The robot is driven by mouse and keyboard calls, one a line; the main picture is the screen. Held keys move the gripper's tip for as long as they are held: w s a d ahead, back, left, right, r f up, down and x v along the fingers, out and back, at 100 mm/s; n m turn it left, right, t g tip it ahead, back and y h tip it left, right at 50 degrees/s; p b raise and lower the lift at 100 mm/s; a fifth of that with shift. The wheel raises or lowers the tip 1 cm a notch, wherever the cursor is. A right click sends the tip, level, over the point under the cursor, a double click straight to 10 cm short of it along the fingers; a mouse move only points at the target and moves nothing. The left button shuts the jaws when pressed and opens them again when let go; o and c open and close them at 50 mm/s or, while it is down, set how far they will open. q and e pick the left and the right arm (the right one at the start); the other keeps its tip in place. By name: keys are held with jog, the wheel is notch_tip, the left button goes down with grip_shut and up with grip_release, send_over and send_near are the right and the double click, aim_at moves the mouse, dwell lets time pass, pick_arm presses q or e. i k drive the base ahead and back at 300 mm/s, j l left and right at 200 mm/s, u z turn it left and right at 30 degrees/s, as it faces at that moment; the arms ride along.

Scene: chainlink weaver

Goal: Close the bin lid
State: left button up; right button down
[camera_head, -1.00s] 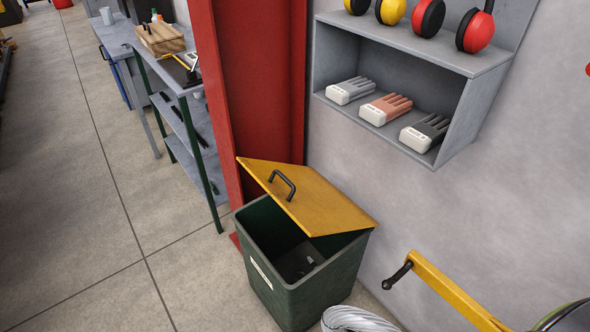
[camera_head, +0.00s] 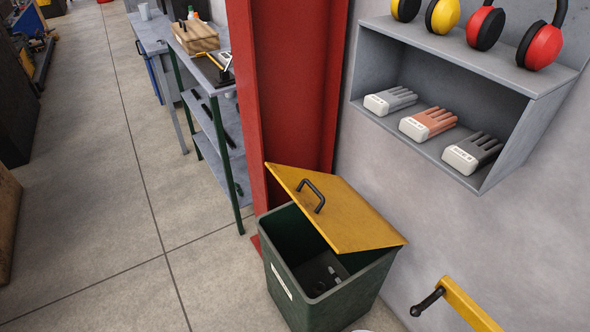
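A dark green bin (camera_head: 326,300) stands on the floor against the grey wall, beside the red column. Its yellow lid (camera_head: 345,214) is partly open, tilted up at the back. A black handle (camera_head: 311,194) sits on top of the lid, near its left edge. The bin's front opening is uncovered and a few small dark and grey items lie inside at the bottom. Neither of my grippers shows in the head view.
A red column (camera_head: 290,100) rises behind the bin. A grey wall shelf (camera_head: 465,80) with gloves and ear defenders hangs above right. A yellow arm with a black crank handle (camera_head: 428,301) juts in at lower right. A workbench (camera_head: 215,130) stands at left. The floor (camera_head: 120,220) left of the bin is clear.

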aim_at(348, 223)
jog(key=j+z, duration=0.75)
jog(key=j+u, duration=0.2)
jog(key=i+j+u, duration=0.2)
jog(key=j+u, duration=0.25)
jog(key=i+u, duration=0.1)
jog(key=u, duration=0.2)
